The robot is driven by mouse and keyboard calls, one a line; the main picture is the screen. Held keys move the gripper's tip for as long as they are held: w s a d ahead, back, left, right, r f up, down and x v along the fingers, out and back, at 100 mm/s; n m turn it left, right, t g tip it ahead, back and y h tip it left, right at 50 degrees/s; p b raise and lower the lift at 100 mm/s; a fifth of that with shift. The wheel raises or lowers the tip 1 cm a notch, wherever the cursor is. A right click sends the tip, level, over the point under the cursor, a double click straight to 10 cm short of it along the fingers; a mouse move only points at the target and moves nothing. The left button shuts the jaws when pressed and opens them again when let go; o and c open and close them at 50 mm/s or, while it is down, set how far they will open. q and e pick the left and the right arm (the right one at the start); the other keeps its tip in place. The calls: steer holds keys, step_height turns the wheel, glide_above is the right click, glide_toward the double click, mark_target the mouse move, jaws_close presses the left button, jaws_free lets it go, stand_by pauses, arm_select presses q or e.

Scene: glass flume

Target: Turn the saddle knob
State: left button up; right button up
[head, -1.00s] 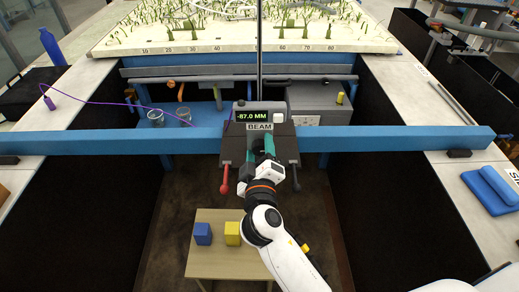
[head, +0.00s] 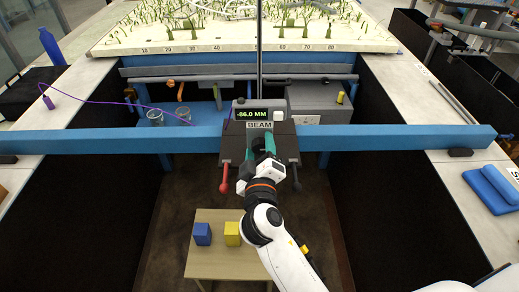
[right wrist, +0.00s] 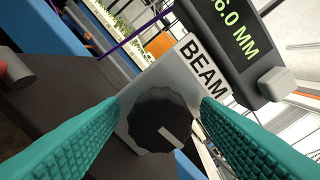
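The saddle (head: 236,150) is a dark block astride the blue beam (head: 400,138), with a "BEAM" label and a display (head: 252,114) reading -86.0 MM. The dark, ridged saddle knob (right wrist: 150,112) with a pale pointer mark shows in the right wrist view, on a grey plate below the label. The fingers hide the knob in the head view. My left gripper is not in view.
Red-tipped (head: 224,187) and dark-tipped levers hang from the saddle's sides. Below stands a small table (head: 215,265) with a blue cube (head: 202,234) and a yellow cube (head: 232,233). Glass beakers (head: 155,117) stand on a blue surface behind the beam.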

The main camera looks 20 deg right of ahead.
steer(key=shift+s+a+f, duration=0.1)
steer(key=shift+s, duration=0.2)
steer(key=b+v, duration=0.4)
steer(key=v, duration=0.7)
steer(key=shift+s, duration=0.2)
steer(key=shift+a, duration=0.1)
stand_by(0.7)
